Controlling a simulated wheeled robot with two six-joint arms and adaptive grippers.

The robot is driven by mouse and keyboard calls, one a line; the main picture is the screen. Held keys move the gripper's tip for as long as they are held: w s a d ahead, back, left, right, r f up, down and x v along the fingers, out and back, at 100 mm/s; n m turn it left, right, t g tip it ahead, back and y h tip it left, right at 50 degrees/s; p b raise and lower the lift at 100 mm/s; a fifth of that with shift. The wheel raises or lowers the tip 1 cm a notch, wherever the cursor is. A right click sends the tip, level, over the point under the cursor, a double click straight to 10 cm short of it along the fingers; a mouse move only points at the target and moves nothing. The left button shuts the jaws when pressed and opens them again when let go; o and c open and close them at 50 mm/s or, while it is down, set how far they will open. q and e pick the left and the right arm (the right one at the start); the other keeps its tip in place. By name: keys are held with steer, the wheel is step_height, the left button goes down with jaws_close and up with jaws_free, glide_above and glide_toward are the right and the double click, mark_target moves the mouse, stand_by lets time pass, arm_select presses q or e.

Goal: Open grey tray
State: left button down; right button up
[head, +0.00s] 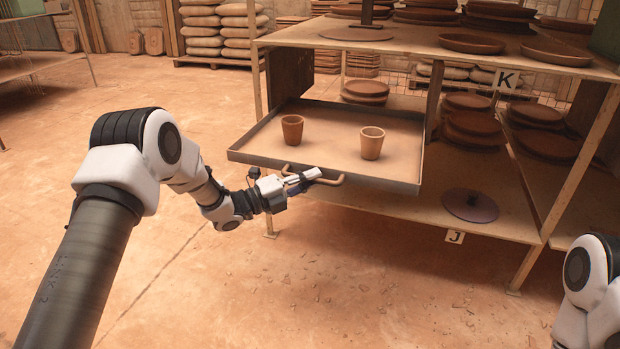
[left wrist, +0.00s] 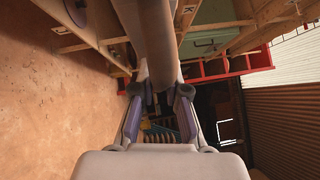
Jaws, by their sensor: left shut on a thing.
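The grey tray (head: 250,158) is pulled out from the wooden shelf unit in the head view, with its front edge sticking out toward me. Two clay pots stand upright in it, a darker one (head: 292,129) at the left and a lighter one (head: 371,143) at the right. A bar handle (head: 335,181) runs along the tray's front. My left gripper (head: 303,180) is at this handle and shut on it. In the left wrist view the handle (left wrist: 155,40) passes between the fingers of my left gripper (left wrist: 160,98). My right gripper is out of view.
The shelf unit (head: 440,52) holds stacked clay plates (head: 473,125) and a dark round disc (head: 470,205) on the lower board. Signs K (head: 506,79) and J (head: 455,237) hang on its edges. Floor in front of the tray is open, with small shards scattered about.

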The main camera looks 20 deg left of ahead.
arm_select(q)
steer(key=shift+s, duration=0.25)
steer(key=c, duration=1.2)
jaws_free()
steer(key=v, duration=1.2)
